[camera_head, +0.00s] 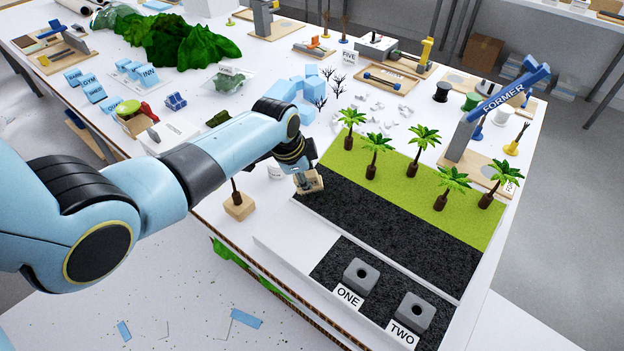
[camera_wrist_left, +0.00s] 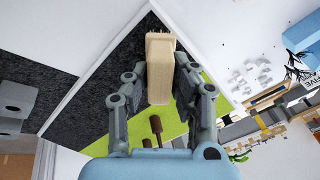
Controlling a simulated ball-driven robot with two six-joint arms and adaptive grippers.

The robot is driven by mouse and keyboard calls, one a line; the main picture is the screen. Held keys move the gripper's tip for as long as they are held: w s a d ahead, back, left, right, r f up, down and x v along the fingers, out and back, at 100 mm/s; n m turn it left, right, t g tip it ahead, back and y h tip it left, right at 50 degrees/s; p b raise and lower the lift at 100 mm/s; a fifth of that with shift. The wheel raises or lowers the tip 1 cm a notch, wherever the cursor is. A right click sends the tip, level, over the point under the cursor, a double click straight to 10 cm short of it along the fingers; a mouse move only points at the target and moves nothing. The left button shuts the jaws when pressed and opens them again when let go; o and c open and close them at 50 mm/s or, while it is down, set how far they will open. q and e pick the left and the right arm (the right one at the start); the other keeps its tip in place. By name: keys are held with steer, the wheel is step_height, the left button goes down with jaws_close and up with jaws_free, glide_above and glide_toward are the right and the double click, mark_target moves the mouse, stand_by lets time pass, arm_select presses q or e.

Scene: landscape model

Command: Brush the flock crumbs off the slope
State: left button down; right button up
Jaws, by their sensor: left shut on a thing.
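My left gripper (camera_head: 306,176) is shut on a pale wooden brush (camera_wrist_left: 158,75) and holds it over the left corner of a dark, speckled strip (camera_head: 395,225). In the left wrist view the brush lies between both fingers, with short dark bristles at its far end. Whether the bristles touch the strip I cannot tell. A bright green strip (camera_head: 412,180) with several palm trees (camera_head: 376,150) borders the dark strip. A lower dark patch (camera_head: 332,262) carries grey blocks labelled ONE (camera_head: 360,275) and TWO (camera_head: 415,311). Separate flock crumbs are too small to tell on the dark surface. My right gripper is not in view.
Loose white bits (camera_head: 385,112), light-blue blocks (camera_head: 290,92) and small bare trees (camera_head: 320,95) lie behind the strips. A blue FORMER tool (camera_head: 503,97) stands at right. A wooden block with a dark stem (camera_head: 239,205) is near the table's left edge.

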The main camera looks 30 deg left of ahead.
arm_select(q)
steer(key=shift+w+r, duration=0.15)
steer(key=shift+w, duration=0.1)
steer(key=shift+d, duration=0.1)
steer(key=shift+d+r+p, duration=0.1)
steer(key=shift+d+p, duration=0.6)
steer(key=shift+d, duration=0.35)
steer(key=shift+s+d+p, duration=0.15)
steer(key=shift+d+p, duration=0.2)
steer(key=shift+d, duration=1.2)
steer(key=shift+s+d+f+p, duration=0.1)
steer(key=shift+d+f+p, duration=0.05)
steer(key=shift+d, duration=0.8)
steer(key=shift+s+d+f+p, duration=0.1)
steer(key=shift+d+p, duration=0.05)
steer(key=shift+d, duration=0.95)
steer(key=shift+r, duration=0.1)
steer(key=shift+w+a+p, duration=0.2)
steer(key=shift+a+p, duration=0.35)
steer(key=shift+a, duration=1.2)
steer(key=shift+w+a, duration=0.1)
steer(key=shift+a, duration=1)
steer(key=shift+w+a, duration=0.1)
steer(key=shift+a, duration=1.9)
steer(key=shift+d+r, duration=0.1)
steer(key=shift+r, duration=0.05)
